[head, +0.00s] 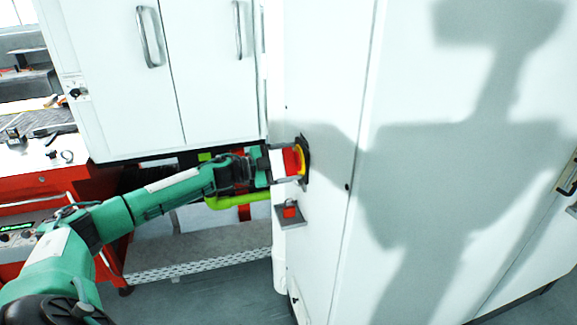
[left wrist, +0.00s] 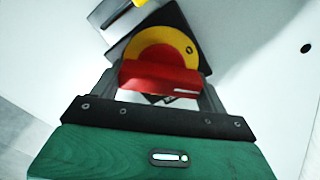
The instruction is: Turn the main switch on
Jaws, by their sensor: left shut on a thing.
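The main switch (head: 304,160) is a red handle on a yellow disc with a black plate, mounted on the side of the white cabinet. My left gripper (head: 290,163) reaches in from the left and is shut on the red handle. In the left wrist view, the red handle (left wrist: 160,79) lies crosswise between the two fingers of my left gripper (left wrist: 160,90), in front of the yellow disc (left wrist: 160,56). My right gripper is not in view.
A small grey bracket with a red padlock (head: 290,209) sits on the cabinet just below the switch. White cabinet doors (head: 205,70) stand behind my left arm. The white cabinet face (head: 330,100) right of the switch is clear.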

